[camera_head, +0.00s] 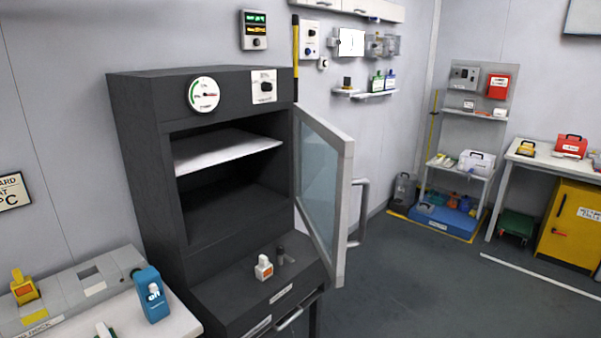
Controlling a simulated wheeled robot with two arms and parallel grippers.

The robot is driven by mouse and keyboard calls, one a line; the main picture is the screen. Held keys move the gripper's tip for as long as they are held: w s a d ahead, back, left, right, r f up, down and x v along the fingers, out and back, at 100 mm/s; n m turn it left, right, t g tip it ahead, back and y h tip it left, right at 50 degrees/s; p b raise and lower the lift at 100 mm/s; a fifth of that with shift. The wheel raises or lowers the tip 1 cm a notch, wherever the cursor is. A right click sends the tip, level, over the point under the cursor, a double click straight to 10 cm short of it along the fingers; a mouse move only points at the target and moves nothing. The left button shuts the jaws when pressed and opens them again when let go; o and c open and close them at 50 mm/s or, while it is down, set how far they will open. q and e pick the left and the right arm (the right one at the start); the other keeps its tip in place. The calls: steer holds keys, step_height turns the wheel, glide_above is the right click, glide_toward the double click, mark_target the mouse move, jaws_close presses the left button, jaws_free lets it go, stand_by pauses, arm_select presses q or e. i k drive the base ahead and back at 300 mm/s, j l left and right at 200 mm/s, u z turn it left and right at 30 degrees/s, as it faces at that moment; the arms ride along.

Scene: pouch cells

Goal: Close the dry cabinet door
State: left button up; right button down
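The dry cabinet (138,135) is a dark grey upright box with a round dial on its top panel. Its door (322,190) has a light grey frame and a glass pane. It is hinged at the cabinet's right side and stands wide open, swung out toward me. A grey bar handle (361,212) sticks out on the door's right face. The opening shows a white shelf (225,150) and a dark, empty-looking space below it. Neither of my grippers is in view.
A small white bottle with an orange label (264,267) and a dark small object (280,255) stand on the ledge below the opening. Floor right of the door (420,290) is clear.

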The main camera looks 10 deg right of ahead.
mark_target(333, 262)
steer(key=i+l+u, duration=0.1)
steer(key=l, duration=0.3)
steer(key=i+l+u, duration=0.15)
steer(key=l, duration=0.25)
steer(key=i+l+u, duration=0.1)
steer(key=i+l, duration=0.15)
steer(key=l, duration=0.2)
steer(key=i+l+u, duration=0.15)
steer(key=l, duration=0.25)
steer(key=i+l+u, duration=0.1)
steer(key=l, duration=0.35)
steer(key=i+l+u, duration=0.1)
steer(key=l, duration=0.35)
steer(key=k+j+z, duration=0.1)
steer(key=k, duration=0.15)
